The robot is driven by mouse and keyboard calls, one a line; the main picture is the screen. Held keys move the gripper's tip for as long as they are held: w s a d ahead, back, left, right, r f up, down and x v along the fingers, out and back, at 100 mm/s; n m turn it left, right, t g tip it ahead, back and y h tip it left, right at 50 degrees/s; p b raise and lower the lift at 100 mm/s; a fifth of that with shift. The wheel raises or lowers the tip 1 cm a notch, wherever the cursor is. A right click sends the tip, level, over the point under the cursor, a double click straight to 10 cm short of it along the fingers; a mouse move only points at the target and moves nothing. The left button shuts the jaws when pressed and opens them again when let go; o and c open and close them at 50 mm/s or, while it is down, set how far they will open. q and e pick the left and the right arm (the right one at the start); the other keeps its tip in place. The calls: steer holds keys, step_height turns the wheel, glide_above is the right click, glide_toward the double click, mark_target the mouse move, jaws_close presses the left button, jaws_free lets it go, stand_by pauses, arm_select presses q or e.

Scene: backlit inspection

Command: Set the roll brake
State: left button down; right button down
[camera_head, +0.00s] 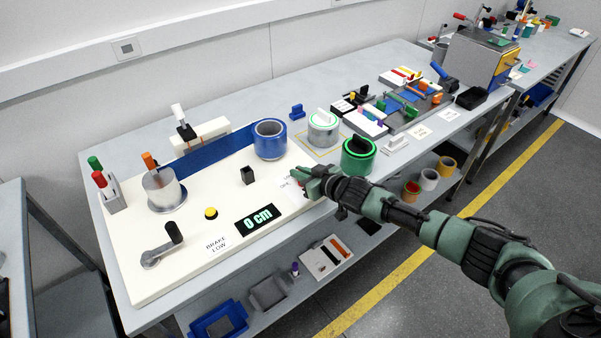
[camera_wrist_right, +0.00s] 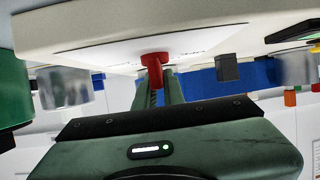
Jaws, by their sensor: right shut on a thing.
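My right gripper (camera_head: 304,178) is at the right end of the cream board (camera_head: 150,262), over a white label (camera_head: 287,190) that it partly covers. In the right wrist view its fingers (camera_wrist_right: 158,88) are shut on a red lever (camera_wrist_right: 154,62) that stands out from the board. The lever is almost hidden in the head view. A sign reading "BRAKE LOW" (camera_head: 216,243) lies at the board's front edge, beside a black display showing "0 cm" (camera_head: 257,219). A blue roll (camera_head: 269,140) stands at the board's back. My left gripper is not in view.
A crank with a black handle (camera_head: 173,233), a yellow button (camera_head: 211,213) and a black block (camera_head: 247,175) stand on the board.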

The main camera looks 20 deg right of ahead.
steer(key=shift+n+g+y+b, duration=0.7)
steer(key=shift+n+y+b, duration=0.8)
steer(key=shift+b, duration=0.05)
steer(key=shift+a, duration=0.1)
steer(key=c, duration=1.5)
jaws_free()
steer(key=shift+s, duration=0.1)
steer(key=v, duration=0.7)
steer(key=shift+s+d+r+b, duration=0.2)
steer(key=shift+d+b, duration=0.1)
steer(key=shift+b, duration=0.05)
